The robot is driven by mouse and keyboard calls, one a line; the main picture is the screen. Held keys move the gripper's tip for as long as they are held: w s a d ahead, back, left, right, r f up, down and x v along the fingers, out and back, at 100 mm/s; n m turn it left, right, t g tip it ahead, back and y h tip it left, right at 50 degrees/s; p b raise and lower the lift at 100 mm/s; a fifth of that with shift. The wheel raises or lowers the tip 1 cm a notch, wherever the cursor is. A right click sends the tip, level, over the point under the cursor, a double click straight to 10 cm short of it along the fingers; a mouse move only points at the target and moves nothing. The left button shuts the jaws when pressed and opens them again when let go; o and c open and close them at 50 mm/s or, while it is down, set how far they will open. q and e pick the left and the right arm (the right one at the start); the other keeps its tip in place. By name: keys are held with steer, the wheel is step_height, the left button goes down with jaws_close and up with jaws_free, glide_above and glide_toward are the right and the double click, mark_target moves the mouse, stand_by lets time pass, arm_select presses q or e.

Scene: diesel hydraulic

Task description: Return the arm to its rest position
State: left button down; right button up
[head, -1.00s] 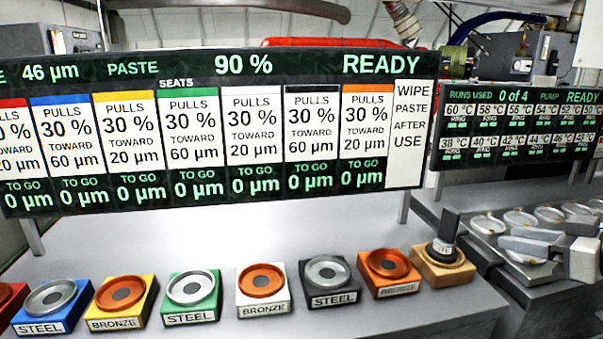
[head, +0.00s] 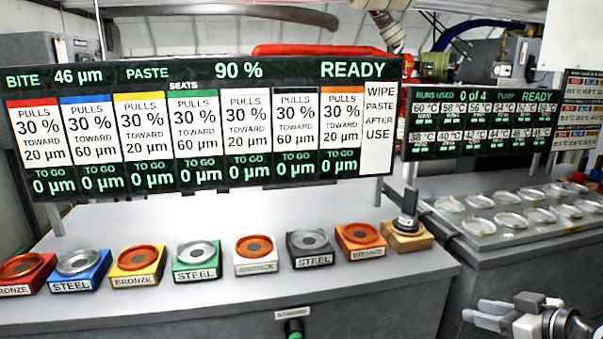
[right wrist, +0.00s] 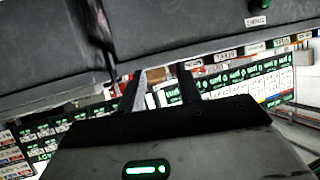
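My right gripper (head: 474,311) is low at the right of the head view, in front of the right-hand bench and below its top. Its two grey fingers point left. In the right wrist view the two dark fingers of the gripper (right wrist: 160,74) stand apart with nothing between them, so it is open and empty. The wrist picture is upside down, with the bench front (right wrist: 200,35) filling its upper part. My left gripper is not in view.
Coloured seat blocks, such as the green one (head: 197,275), line the left bench (head: 230,303). A dark tool stands on a wooden block (head: 406,243) at the row's end. Round dishes (head: 509,220) cover the right bench. A green knob (head: 293,327) is on the bench front.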

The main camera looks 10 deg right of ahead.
steer(key=s+a+f+m+g+h, duration=0.1)
steer(key=s+a+f, duration=0.3)
steer(key=a+f, duration=0.3)
steer(key=s+a+f+g, duration=0.1)
steer(key=s+a+f, duration=0.4)
steer(key=f, duration=0.4)
steer(key=s+a+f, duration=0.2)
steer(key=s+a, duration=0.3)
steer(key=a, duration=0.6)
steer(key=shift+s+a+t, duration=0.15)
steer(key=shift+s+t, duration=0.15)
steer(key=shift+t, duration=0.1)
steer(key=shift+f, duration=0.1)
